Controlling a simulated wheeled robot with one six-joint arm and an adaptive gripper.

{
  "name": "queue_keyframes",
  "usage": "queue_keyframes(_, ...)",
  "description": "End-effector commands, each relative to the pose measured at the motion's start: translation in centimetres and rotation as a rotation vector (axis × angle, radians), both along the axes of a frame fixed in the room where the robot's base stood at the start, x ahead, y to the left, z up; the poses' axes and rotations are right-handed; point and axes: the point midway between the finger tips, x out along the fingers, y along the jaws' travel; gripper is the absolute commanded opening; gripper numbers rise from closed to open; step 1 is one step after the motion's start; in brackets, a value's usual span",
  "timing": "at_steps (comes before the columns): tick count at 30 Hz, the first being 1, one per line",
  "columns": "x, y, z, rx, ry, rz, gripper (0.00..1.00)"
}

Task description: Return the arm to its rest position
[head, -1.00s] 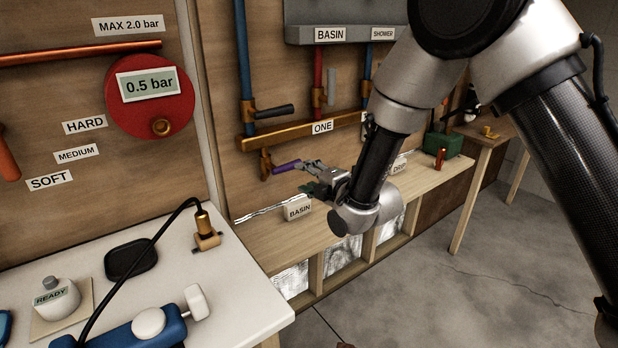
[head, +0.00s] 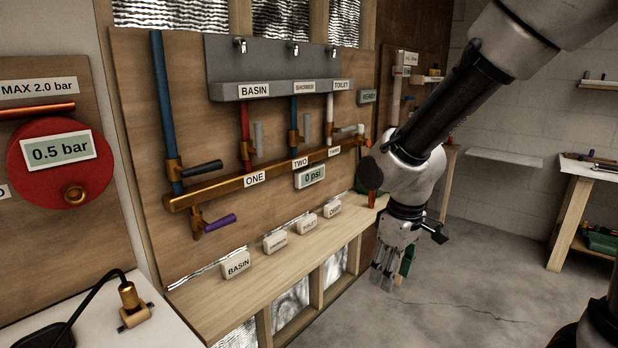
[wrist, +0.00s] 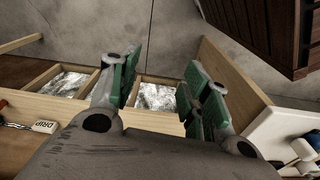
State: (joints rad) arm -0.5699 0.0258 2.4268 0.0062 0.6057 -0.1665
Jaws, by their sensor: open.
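My gripper (head: 388,278) hangs fingers down at the right end of the wooden bench, over the concrete floor in the head view. In the wrist view my gripper (wrist: 160,95) shows its two green-padded fingers wide apart with nothing between them. My arm comes in from the upper right and bends down at the wrist. The purple-handled valve (head: 216,224) hangs below the left end of the copper manifold, well apart from my gripper.
The wooden bench (head: 190,297) carries several labelled blocks, including BASIN (head: 236,264). The copper manifold (head: 265,180) runs along the board above. A white table (head: 165,327) stands at lower left. A wooden table (head: 575,210) stands at far right. The floor (head: 480,290) between is largely clear.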

Motion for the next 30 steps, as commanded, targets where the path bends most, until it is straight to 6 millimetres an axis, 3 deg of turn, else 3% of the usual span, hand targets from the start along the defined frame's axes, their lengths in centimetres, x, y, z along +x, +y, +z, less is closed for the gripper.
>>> queue_keyframes(1,-1.4,-2.9,2.2,-0.003,0.012,-0.1,0.47)
queue_keyframes(6,-6.8,-10.6,7.4,-0.005,0.031,-0.38,0.47)
queue_keyframes(9,-9.3,-13.8,9.8,0.025,-0.021,-0.488,0.47)
queue_keyframes(12,-10.6,-16.1,11.9,0.07,-0.119,-0.576,0.47)
queue_keyframes(18,-12.2,-18.9,14.7,0.12,-0.266,-0.7,0.47)
queue_keyframes(30,-12.4,-19.5,14.9,0.118,-0.275,-0.729,0.47)
